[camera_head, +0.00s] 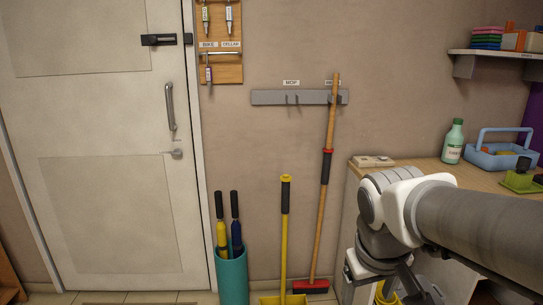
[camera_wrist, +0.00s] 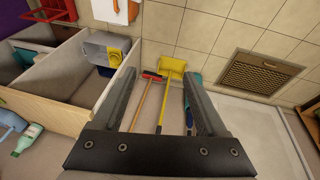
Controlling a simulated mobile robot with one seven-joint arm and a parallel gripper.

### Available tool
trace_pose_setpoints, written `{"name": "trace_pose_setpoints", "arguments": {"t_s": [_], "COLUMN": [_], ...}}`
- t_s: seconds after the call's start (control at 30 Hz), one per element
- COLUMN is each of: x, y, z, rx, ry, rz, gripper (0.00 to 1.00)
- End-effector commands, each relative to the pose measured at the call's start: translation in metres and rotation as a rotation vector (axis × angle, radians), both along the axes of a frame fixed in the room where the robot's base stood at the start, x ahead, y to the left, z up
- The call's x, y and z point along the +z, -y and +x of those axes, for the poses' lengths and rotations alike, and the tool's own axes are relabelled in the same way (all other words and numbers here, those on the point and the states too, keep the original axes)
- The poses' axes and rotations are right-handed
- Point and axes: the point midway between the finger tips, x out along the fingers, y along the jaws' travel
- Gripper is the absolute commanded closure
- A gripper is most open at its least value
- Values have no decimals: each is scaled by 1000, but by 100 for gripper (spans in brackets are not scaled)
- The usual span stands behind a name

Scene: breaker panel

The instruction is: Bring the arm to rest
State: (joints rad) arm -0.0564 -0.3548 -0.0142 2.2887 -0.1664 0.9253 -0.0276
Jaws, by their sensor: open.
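My gripper (camera_wrist: 160,76) shows in the wrist view with its two dark fingers spread apart. I see nothing held between them. Past the fingers are a broom with a red head (camera_wrist: 151,76) and a yellow dustpan (camera_wrist: 171,68), with floor tiles beyond. In the head view my arm reaches in from the right and bends down in front of the counter. The gripper's fingertips cannot be made out clearly there.
The wooden counter (camera_head: 480,178) holds a green bottle (camera_head: 453,142) and a blue caddy (camera_head: 497,152). The broom (camera_head: 325,180) leans on the wall rack (camera_head: 270,97). A teal bin (camera_head: 232,275) stands beside the white door (camera_head: 100,120). The wall between rack and shelf is bare.

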Motion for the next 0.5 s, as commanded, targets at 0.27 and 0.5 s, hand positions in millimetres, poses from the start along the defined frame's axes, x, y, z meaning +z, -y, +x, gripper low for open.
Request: {"name": "trace_pose_setpoints", "arguments": {"t_s": [0.27,0.5], "x": [15,41], "y": [-11,-17], "z": [-54,-76], "rx": [-78,-114], "ry": [148,209], "rz": [116,173], "gripper": [25,25]}}
